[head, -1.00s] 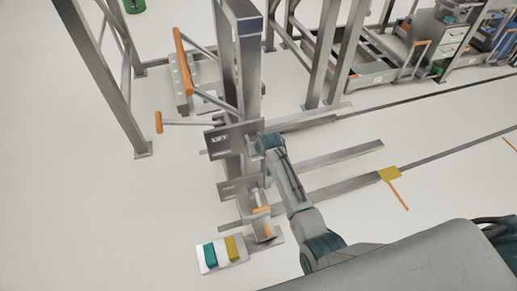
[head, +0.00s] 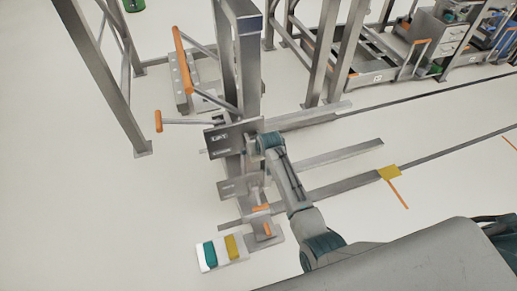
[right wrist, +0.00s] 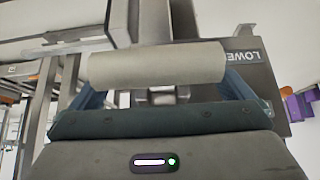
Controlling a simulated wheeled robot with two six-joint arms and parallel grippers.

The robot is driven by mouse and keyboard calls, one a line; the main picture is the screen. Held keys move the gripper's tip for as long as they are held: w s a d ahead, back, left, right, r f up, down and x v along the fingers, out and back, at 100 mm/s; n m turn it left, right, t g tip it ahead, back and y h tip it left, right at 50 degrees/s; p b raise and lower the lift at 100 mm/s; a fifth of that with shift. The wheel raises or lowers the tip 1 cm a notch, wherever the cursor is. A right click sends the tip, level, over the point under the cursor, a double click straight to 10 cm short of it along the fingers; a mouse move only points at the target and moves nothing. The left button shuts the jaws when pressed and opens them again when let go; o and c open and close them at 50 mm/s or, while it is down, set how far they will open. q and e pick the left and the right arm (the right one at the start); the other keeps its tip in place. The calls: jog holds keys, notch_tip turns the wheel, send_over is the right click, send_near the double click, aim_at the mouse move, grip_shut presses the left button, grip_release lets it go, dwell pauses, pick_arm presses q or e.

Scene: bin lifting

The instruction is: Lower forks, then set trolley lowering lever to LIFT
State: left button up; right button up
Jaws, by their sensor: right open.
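The grey lift trolley stands mid-left in the head view, with a tall metal mast (head: 238,60). A plate on it reads LIFT (head: 220,137); the right wrist view shows an upside-down LOWER label (right wrist: 243,57). The long flat forks (head: 340,155) lie low and point right. Small orange handles (head: 260,208) sit below the plates. My right gripper (head: 248,145) is open beside the LIFT plate. In the right wrist view a pale cylinder (right wrist: 155,63) lies across in front of the gripper; I cannot tell whether they touch. The lowering lever is not clearly seen. My left gripper is out of view.
Steel frame posts (head: 110,85) stand at the left. Metal trolleys (head: 375,60) line the back right. The floor at the left is clear.

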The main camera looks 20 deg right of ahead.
jog(key=shift+r, duration=0.1)
jog(key=v, duration=1)
jog(key=shift+s+r+b, duration=0.25)
jog(key=shift+s+b, duration=0.05)
